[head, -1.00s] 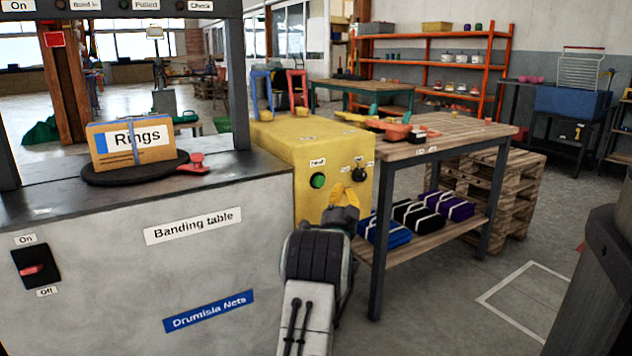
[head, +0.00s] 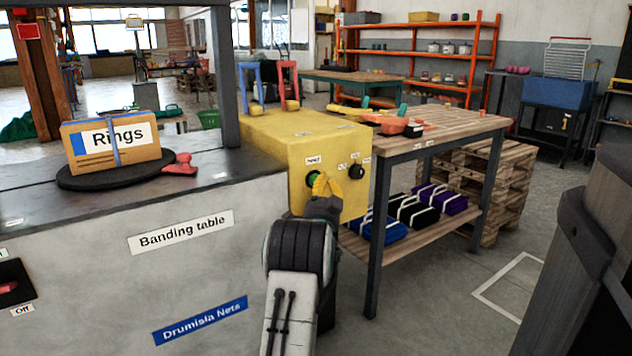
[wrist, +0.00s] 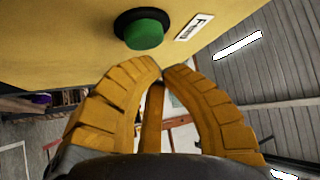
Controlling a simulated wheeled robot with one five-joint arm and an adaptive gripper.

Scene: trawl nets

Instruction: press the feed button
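The green feed button (head: 313,179) sits in a black ring on the front of a yellow machine (head: 300,205), under a small white label. In the wrist view the button (wrist: 144,32) is just beyond my fingertips and slightly left, with the tilted "Feed" label (wrist: 194,27) beside it. My gripper (head: 322,182) has yellow ribbed fingers, and their tips meet in the wrist view (wrist: 160,68) with nothing between them. In the head view the fingers partly cover the button. A small gap seems to show between fingertips and button in the wrist view.
A black knob (head: 356,171) is right of the button on the same face. The grey banding table (head: 180,275) stands left, bearing a box marked Rings (head: 115,143). A wooden workbench (head: 450,132) with cloth bundles on its lower shelf stands close on the right.

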